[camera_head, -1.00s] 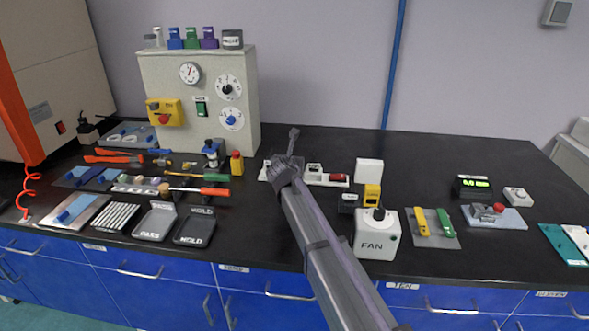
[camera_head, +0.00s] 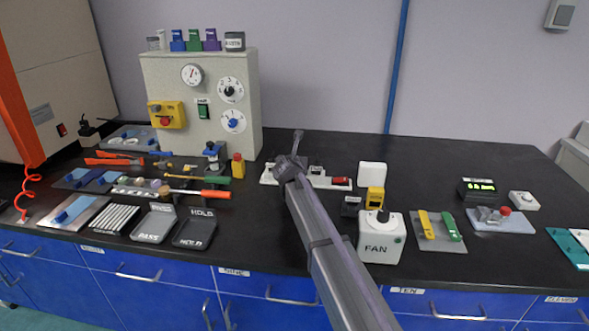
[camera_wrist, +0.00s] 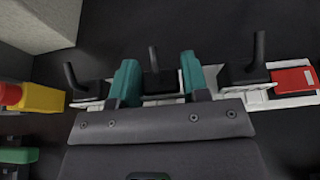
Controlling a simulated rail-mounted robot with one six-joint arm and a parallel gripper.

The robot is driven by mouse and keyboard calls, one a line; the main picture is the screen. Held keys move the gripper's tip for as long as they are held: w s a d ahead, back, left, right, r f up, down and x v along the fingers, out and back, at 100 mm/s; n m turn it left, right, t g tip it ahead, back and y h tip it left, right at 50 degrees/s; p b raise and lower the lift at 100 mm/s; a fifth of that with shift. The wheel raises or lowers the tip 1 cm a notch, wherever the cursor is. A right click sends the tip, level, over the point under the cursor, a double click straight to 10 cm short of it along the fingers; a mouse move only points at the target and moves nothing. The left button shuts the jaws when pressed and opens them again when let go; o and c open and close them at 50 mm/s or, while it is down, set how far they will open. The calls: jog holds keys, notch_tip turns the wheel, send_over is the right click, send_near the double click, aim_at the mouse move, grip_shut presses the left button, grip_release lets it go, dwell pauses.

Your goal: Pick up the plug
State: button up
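In the wrist view, a black plug (camera_wrist: 158,84) with an upright cord stub sits in a white power strip (camera_wrist: 210,97). The teal fingers of my gripper (camera_wrist: 158,80) stand on either side of it, very close to its sides. I cannot tell whether they touch it. Other black plugs sit to its left (camera_wrist: 86,88) and right (camera_wrist: 243,74). In the head view my gripper (camera_head: 290,165) is over the left part of the strip (camera_head: 330,184) and hides the middle plug. The right plug (camera_head: 316,170) shows there.
A red switch (camera_wrist: 294,79) is at the strip's right end. A yellow bottle with a red cap (camera_wrist: 40,98) stands to the left. The fan box (camera_head: 381,238) and a yellow block (camera_head: 375,198) stand right of my arm. The bench behind the strip is clear.

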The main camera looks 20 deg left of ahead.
jog(key=c, duration=0.5)
jog(key=shift+c, duration=0.2)
